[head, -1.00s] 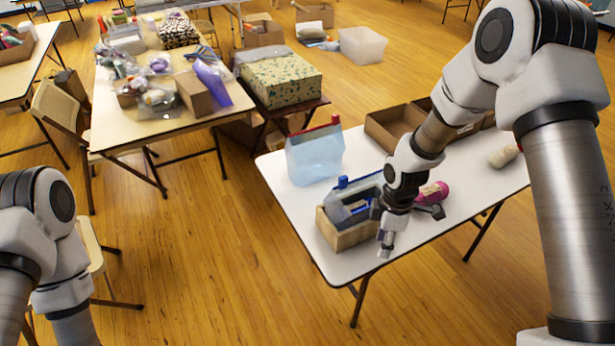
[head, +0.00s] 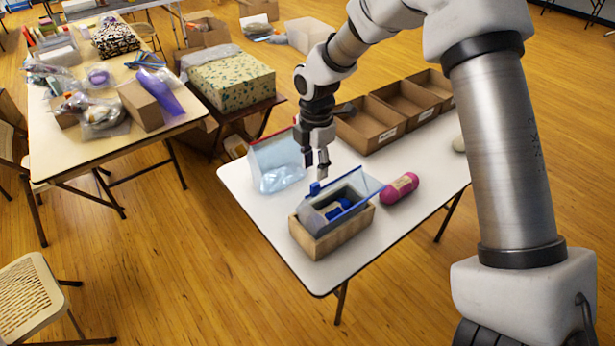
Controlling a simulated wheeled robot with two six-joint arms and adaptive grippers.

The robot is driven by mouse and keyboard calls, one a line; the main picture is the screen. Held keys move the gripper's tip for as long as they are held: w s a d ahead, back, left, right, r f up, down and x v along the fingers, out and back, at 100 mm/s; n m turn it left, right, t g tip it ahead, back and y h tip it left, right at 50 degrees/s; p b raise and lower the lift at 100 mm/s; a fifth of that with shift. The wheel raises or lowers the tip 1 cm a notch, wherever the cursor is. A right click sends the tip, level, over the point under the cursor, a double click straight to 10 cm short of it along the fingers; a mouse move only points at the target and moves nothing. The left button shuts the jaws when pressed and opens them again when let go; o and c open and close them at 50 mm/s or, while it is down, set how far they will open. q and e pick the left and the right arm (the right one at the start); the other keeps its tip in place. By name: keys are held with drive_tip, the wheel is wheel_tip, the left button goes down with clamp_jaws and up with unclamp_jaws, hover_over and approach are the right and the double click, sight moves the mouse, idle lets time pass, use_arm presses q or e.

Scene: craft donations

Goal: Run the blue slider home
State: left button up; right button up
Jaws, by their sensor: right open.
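A clear pouch (head: 369,184) with a blue rim stands in a small wooden box (head: 332,242) on the white table. The blue slider (head: 315,188) is a small block at the rim's left, far end. The pouch's mouth looks spread apart, with dark grey and blue contents showing inside. My right gripper (head: 316,172) points down just above and behind the slider, open and empty. A small gap seems to separate them, but contact is hard to judge. My left gripper is out of view.
A second clear pouch (head: 278,171) with a red rim stands behind, close to my right gripper. A magenta bottle-like item (head: 400,188) lies to the right of the wooden box. Brown open boxes (head: 370,125) line the table's back. The table's front right is clear.

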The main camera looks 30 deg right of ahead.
sight(317, 183)
wheel_tip(317, 183, down, 6)
drive_tip(key=shift+w+r+p, duration=0.1)
drive_tip(key=shift+p, duration=0.35)
drive_tip(key=shift+c, duration=0.3)
clamp_jaws()
drive_tip(key=shift+d+r, duration=0.15)
drive_tip(key=shift+d, duration=0.2)
drive_tip(key=d+p, duration=0.3)
drive_tip(key=d, duration=1)
drive_tip(key=shift+w+d, duration=0.35)
drive_tip(key=shift+w, duration=0.05)
drive_tip(key=shift+o, duration=0.3)
unclamp_jaws()
